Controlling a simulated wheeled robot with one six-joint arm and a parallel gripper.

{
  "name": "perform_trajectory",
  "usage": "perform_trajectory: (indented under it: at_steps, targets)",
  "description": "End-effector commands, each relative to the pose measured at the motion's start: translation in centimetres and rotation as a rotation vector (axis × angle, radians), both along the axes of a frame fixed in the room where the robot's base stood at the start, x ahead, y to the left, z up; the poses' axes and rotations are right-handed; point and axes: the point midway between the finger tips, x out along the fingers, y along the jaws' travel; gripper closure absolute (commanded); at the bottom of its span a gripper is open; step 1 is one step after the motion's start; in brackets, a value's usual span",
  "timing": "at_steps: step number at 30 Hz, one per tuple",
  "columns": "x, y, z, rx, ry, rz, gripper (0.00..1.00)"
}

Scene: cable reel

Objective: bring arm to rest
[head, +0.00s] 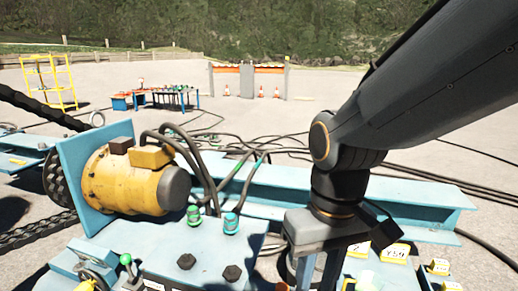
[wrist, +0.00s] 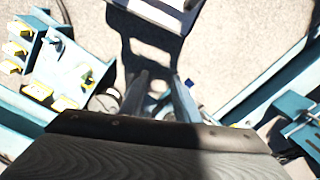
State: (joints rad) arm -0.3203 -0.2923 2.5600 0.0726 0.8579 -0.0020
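My arm reaches in from the upper right of the head view and bends at a dark wrist joint. My gripper (head: 317,278) points down beside the blue machine's deck (head: 205,262), and its lower end is cut off by the frame's bottom edge. In the wrist view my gripper (wrist: 160,84) shows two fingers apart, with nothing seen held between them. Whether the fingertips touch anything below cannot be told.
A yellow motor (head: 125,182) stands on the machine at left. A blue beam (head: 400,198) runs behind my gripper. Yellow labelled blocks (head: 395,253) sit close on its right. Black cables cross the ground. A workbench (head: 172,97) and barrier (head: 248,80) stand far off.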

Motion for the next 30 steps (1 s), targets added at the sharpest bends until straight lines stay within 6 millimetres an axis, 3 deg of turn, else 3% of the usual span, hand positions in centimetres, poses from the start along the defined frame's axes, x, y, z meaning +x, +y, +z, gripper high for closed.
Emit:
perform_trajectory:
  at_steps: [17,30]
  targets:
    - [0.4,-2.1,3.1,-0.015,0.002,-0.072,0.72]
    - [0.2,-6.7,8.8,-0.042,0.008,-0.209,0.72]
